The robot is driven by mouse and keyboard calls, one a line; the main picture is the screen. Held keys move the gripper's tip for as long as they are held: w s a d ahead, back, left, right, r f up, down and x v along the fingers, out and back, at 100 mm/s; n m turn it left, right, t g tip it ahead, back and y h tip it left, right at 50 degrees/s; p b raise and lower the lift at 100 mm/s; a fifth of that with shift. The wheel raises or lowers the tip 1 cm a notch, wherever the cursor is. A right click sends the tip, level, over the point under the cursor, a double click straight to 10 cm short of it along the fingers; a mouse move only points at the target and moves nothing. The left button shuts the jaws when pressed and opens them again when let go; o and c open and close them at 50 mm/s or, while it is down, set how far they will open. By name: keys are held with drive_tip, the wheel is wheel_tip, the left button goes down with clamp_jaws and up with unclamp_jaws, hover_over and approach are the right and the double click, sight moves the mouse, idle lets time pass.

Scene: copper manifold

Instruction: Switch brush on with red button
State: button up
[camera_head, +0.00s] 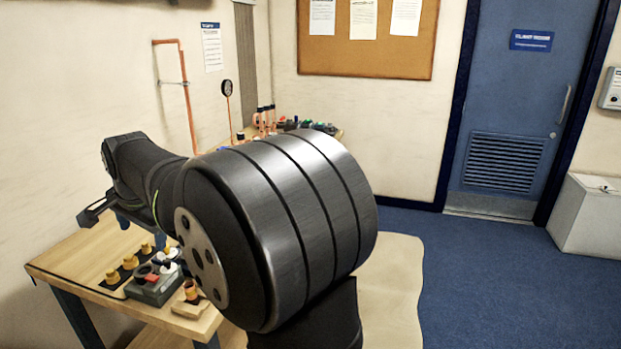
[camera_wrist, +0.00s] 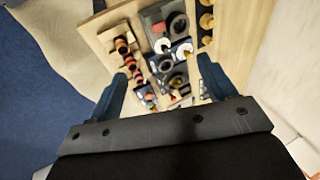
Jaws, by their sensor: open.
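A grey box (camera_head: 150,290) stands on the wooden bench at the lower left of the head view. It has a small red button (camera_head: 151,279) and a dark round opening. In the wrist view, what looks like the same grey box (camera_wrist: 151,17) is at the top centre, with a red spot (camera_wrist: 159,28) beside a dark ring. My gripper (camera_wrist: 162,70) is open, with its two blue fingers apart and nothing between them that it holds. It is above the bench, over a group of small parts. In the head view my arm hides much of the bench and most of the gripper.
Yellow-topped fittings (camera_head: 130,262) stand in a row beside the box. A wooden block with a copper fitting (camera_head: 191,290) is at the bench edge. Copper pipes (camera_head: 183,85) run up the wall. A wooden rack with orange-ringed parts (camera_wrist: 122,45) shows in the wrist view.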

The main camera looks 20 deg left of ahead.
drive_tip(key=shift+f, duration=0.1)
drive_tip(key=c, duration=1.1)
drive_tip(key=shift+s+a+f, duration=0.15)
drive_tip(key=shift+a+f, duration=0.05)
drive_tip(key=shift+f, duration=0.05)
drive_tip(key=c, duration=0.3)
drive_tip(key=f, duration=0.1)
drive_tip(key=s+a+f+t+h, duration=0.1)
drive_tip(key=a+f+h, duration=0.1)
drive_tip(key=shift+s+t, duration=0.3)
drive_tip(key=shift+t, duration=0.1)
clamp_jaws()
drive_tip(key=shift+s+a+f+t+h, duration=0.15)
drive_tip(key=shift+s+a+t+h, duration=0.3)
drive_tip(key=shift+a+t, duration=0.35)
drive_tip(key=shift+s+a+f+t+h, duration=0.15)
drive_tip(key=shift+s+a+t+h, duration=0.05)
drive_tip(key=shift+s+a+t, duration=0.55)
drive_tip(key=shift+s+a+f+t+h, duration=0.15)
drive_tip(key=shift+s+a+t+h, duration=0.2)
drive_tip(key=shift+a+t, duration=0.4)
drive_tip(key=shift+d, duration=0.1)
